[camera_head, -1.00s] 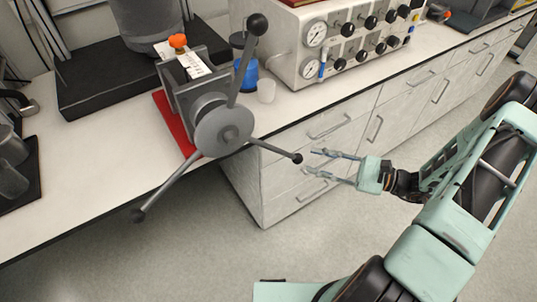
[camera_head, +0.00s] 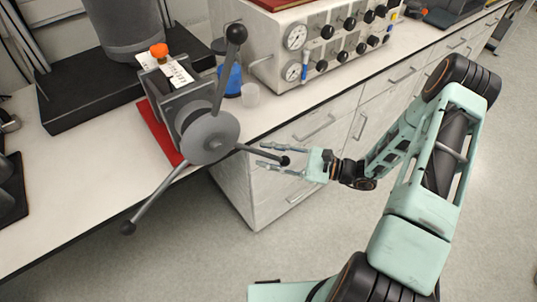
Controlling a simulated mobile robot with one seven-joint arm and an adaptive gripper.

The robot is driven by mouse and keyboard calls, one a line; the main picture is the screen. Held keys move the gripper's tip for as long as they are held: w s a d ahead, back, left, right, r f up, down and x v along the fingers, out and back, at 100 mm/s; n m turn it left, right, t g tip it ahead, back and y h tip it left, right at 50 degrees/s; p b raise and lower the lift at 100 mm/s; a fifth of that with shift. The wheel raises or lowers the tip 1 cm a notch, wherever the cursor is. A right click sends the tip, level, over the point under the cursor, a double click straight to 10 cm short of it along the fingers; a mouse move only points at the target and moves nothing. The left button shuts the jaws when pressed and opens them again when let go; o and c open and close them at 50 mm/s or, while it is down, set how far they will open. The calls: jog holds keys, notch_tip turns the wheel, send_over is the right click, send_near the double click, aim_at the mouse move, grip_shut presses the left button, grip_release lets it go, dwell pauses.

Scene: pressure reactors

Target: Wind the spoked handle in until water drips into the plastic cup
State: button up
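The spoked handle (camera_head: 210,137) is a grey round hub with three long rods ending in black balls, on the front of a grey press at the bench edge. One rod points up, one down left, and one right towards my gripper. My gripper (camera_head: 265,158) is open, with its two fingers pointing left. The black ball of the right rod (camera_head: 284,160) appears between the fingers or just in line with them; I cannot tell whether they touch. The translucent plastic cup (camera_head: 250,95) stands on the bench right of the press. No drip is visible.
A control box (camera_head: 300,45) with gauges and black knobs is at the back. A red mat (camera_head: 160,135) lies under the press. Drawers (camera_head: 300,140) are below the bench; the floor in front is clear.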

grip_shut()
jog(key=shift+f, duration=0.1)
jog(key=shift+s+a+f+b, duration=0.2)
jog(key=shift+f+b, duration=0.1)
jog(key=shift+b, duration=0.15)
jog(key=s+a+f+m+t+y+b, duration=0.2)
jog(key=s+a+f+m+b, duration=0.2)
jog(key=a+b, duration=0.1)
jog(key=shift+a+m+y+b, duration=0.35)
jog(key=shift+m+y, duration=0.05)
